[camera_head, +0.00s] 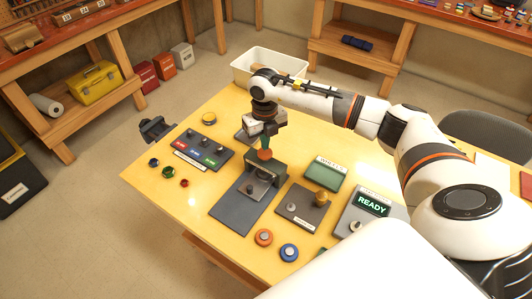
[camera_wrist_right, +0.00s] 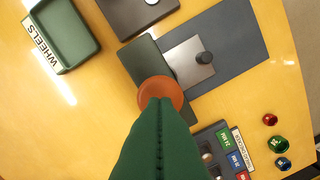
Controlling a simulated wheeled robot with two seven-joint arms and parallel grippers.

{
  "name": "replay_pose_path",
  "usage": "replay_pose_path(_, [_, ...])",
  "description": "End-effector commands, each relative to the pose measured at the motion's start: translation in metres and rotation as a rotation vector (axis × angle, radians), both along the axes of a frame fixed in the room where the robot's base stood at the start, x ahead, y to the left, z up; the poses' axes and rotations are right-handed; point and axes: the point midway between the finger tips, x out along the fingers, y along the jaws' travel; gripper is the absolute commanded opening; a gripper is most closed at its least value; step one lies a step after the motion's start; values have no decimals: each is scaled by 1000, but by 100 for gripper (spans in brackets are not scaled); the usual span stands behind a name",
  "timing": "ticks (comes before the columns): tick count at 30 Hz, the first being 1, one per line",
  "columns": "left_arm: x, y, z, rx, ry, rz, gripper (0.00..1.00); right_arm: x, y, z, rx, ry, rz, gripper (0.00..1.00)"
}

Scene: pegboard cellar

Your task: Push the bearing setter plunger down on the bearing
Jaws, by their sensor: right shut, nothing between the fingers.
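The bearing setter (camera_head: 262,171) is a dark green block standing on a dark grey mat (camera_head: 236,209). Its orange-red plunger knob (camera_head: 265,155) is on top, and the knob (camera_wrist_right: 172,88) also shows in the right wrist view. My right gripper (camera_head: 265,148) points down directly above the knob, shut and empty. Its green fingers (camera_wrist_right: 160,103) overlap the knob in the wrist view; I cannot tell whether they touch it. A metal plate (camera_wrist_right: 186,72) with a dark peg (camera_wrist_right: 204,58) lies beside the setter. I cannot make out a bearing under the plunger.
A switch panel (camera_head: 198,148) and coloured buttons are left of the setter. A plate with a brass knob (camera_head: 321,198), a green WHEELS tray (camera_head: 325,173) and a READY display (camera_head: 371,205) are right. A white bin (camera_head: 278,62) stands behind. Bare yellow tabletop lies front left.

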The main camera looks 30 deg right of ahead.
Motion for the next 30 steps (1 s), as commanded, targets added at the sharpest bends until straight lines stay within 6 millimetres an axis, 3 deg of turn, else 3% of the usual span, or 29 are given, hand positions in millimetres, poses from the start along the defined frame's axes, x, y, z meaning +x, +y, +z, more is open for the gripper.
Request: replay_pose_path(30, [0, 1, -21, 1, 0, 0, 38, 0, 0, -26, 0, 1, 0, 0])
